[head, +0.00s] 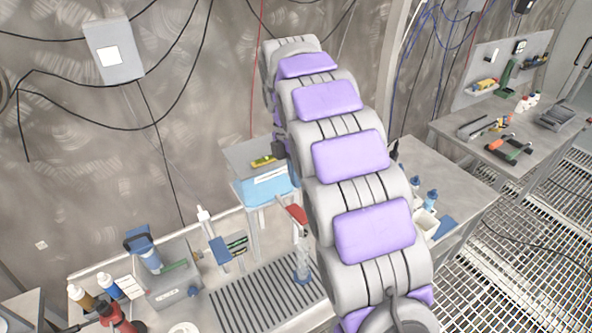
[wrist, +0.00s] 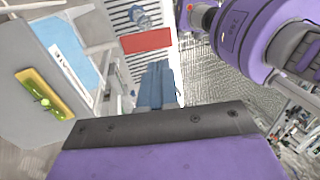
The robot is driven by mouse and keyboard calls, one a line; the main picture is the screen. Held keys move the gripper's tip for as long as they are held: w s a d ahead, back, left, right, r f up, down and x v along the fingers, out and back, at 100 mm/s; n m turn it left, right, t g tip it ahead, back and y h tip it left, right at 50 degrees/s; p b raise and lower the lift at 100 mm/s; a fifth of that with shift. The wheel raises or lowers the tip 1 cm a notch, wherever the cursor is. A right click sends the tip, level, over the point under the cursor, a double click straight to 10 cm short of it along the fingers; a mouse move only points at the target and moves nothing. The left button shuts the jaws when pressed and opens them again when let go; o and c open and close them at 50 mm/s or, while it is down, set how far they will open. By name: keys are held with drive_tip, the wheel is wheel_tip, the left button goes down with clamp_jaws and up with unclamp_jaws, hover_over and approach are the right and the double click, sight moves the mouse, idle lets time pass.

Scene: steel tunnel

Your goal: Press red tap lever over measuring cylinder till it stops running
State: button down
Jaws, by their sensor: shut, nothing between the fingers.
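The red tap lever (head: 296,213) sticks out from the front of a tank with light blue water (head: 262,190), above a clear measuring cylinder (head: 303,264). In the wrist view the lever (wrist: 147,41) is a flat red bar just beyond the fingertips. The cylinder (wrist: 140,18) shows partly behind it. My gripper (wrist: 161,68) is shut and empty, its blue-grey fingers close together and pointing toward the lever. I cannot tell whether they touch it. In the head view my arm hides most of the gripper. I cannot tell if water is running.
A slatted drain grate (head: 262,292) lies under the cylinder. A yellow spirit level (head: 263,161) lies on the tank top, also seen in the wrist view (wrist: 45,95). Bottles and a grey box (head: 168,285) stand left. A tool bench (head: 480,140) stands far right.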

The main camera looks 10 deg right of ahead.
sight(304, 218)
drive_tip(key=x, duration=0.9)
drive_tip(key=shift+s+d+f+b, duration=0.1)
drive_tip(key=shift+f+b, duration=0.2)
drive_tip(key=shift+b, duration=0.1)
drive_tip(key=shift+f, duration=0.1)
drive_tip(key=shift+s+f+t+b, duration=0.35)
drive_tip(key=shift+s+t+b, duration=0.1)
drive_tip(key=shift+t, duration=0.25)
drive_tip(key=shift+s+d+f+t+y+b, duration=0.2)
drive_tip(key=shift+f+t+y+b, duration=0.15)
drive_tip(key=shift+t, duration=0.35)
drive_tip(key=shift+w, duration=0.1)
drive_tip(key=shift+r, duration=0.1)
idle(4.1)
drive_tip(key=shift+r+p, duration=0.5)
drive_tip(key=shift+r, duration=0.2)
